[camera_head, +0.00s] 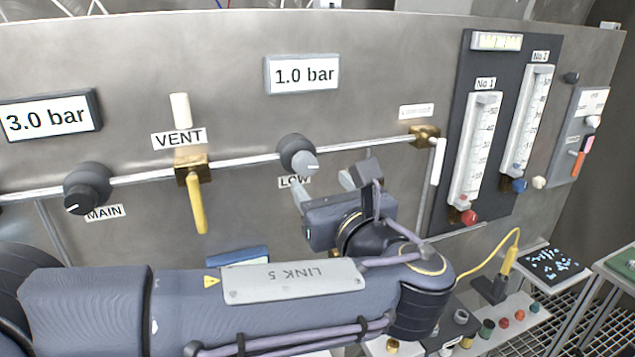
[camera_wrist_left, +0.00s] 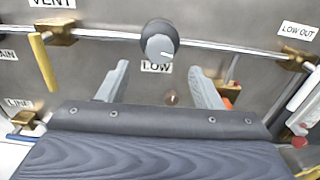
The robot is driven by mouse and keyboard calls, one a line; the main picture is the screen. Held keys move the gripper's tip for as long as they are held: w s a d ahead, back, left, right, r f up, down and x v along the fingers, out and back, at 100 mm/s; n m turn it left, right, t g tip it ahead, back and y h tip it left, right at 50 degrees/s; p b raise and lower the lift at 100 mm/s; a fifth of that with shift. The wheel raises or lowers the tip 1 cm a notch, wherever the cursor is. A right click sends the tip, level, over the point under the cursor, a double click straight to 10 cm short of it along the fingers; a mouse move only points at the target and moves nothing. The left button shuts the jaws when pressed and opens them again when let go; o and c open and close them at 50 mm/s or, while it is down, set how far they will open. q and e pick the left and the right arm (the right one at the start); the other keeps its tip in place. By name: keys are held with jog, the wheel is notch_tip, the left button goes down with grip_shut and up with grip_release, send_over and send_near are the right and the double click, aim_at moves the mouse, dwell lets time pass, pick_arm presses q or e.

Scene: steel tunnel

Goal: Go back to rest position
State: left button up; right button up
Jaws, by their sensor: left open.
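My left arm comes in from the left across the lower part of the head view. My left gripper (camera_head: 325,187) is open just below the LOW knob (camera_head: 296,152). In the left wrist view, its two fingers (camera_wrist_left: 160,80) stand apart with nothing between them but the panel face, and the LOW knob (camera_wrist_left: 160,40) sits beyond and above them. The fingers look clear of the knob. The LOW label (camera_head: 294,181) is partly covered by a finger in the head view. My right gripper is not in view.
A steel panel (camera_head: 225,70) carries the MAIN knob (camera_head: 86,188), a yellow VENT lever (camera_head: 198,205), a pipe (camera_head: 360,145) and two flow meters (camera_head: 476,150). At lower right are a yellow cable (camera_head: 490,262) and a shelf with small coloured parts (camera_head: 505,322).

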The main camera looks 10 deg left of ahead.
pick_arm(q)
jog(key=shift+s, duration=0.1)
jog(key=s+a+f+n+g+h, duration=0.25)
jog(key=a+f+n+g, duration=0.2)
jog(key=a+f, duration=0.35)
jog(key=s+a+f+n+g+h, duration=0.1)
jog(key=s+a+f+n+g, duration=0.35)
jog(key=a+f, duration=0.3)
jog(key=s+d+f+n+h, duration=0.2)
jog(key=s+f+n+h, duration=0.3)
jog(key=n, duration=0.6)
jog(key=s+d+f+n+h, duration=0.3)
jog(key=s+f+n+h, duration=0.2)
jog(key=s+n, duration=0.3)
jog(key=n, duration=0.2)
jog(key=shift+s+f+n, duration=0.4)
dwell(1.5)
